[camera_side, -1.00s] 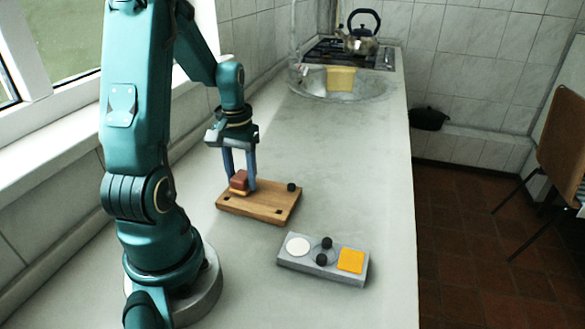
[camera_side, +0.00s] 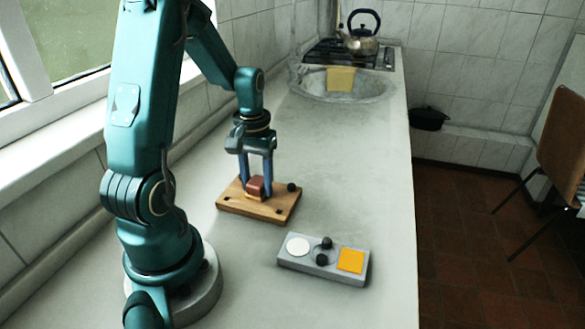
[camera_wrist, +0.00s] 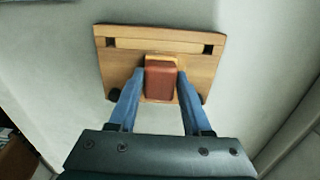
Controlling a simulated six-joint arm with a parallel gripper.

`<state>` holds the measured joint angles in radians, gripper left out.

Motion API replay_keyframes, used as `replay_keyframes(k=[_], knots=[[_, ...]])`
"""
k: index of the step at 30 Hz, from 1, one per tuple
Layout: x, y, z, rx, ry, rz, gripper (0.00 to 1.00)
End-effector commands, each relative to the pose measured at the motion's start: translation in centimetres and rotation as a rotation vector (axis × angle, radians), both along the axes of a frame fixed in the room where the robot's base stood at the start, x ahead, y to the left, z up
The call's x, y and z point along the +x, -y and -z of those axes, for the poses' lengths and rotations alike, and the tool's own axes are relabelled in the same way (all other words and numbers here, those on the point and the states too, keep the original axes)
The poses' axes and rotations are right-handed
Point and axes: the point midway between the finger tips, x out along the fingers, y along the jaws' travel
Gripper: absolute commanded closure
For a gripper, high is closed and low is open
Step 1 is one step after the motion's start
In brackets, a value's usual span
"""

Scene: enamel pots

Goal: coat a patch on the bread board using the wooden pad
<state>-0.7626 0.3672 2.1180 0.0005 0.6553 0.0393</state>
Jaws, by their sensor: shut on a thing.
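The wooden pad (camera_side: 256,187) is a reddish-brown block with a paler wooden edge below. My gripper (camera_side: 257,182) is shut on it, one blue finger on each side, pointing down. The pad is over the middle of the bread board (camera_side: 240,206), at or very near its surface; contact cannot be told. In the wrist view the pad (camera_wrist: 161,80) sits between the fingertips, in front of a paler strip (camera_wrist: 158,46) on the board that runs between two dark squares. The pad hides the board beneath it, and no coating can be made out.
A black knob (camera_side: 291,187) is at the board's right corner. A grey tray (camera_side: 300,263) in front holds a white disc (camera_side: 298,245), two black balls (camera_side: 322,258) and an orange square (camera_side: 351,260). The counter beyond is clear up to the sink (camera_side: 310,85).

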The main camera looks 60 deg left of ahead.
Motion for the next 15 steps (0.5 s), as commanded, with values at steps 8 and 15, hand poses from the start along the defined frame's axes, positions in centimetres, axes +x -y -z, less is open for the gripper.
replay_keyframes(k=[8, 15], knots=[[0.8, 0.9, 0.0, -0.001, -0.001, 0.004, 0.96], [2.2, 2.4, 0.1, -0.001, -0.001, 0.004, 0.96]])
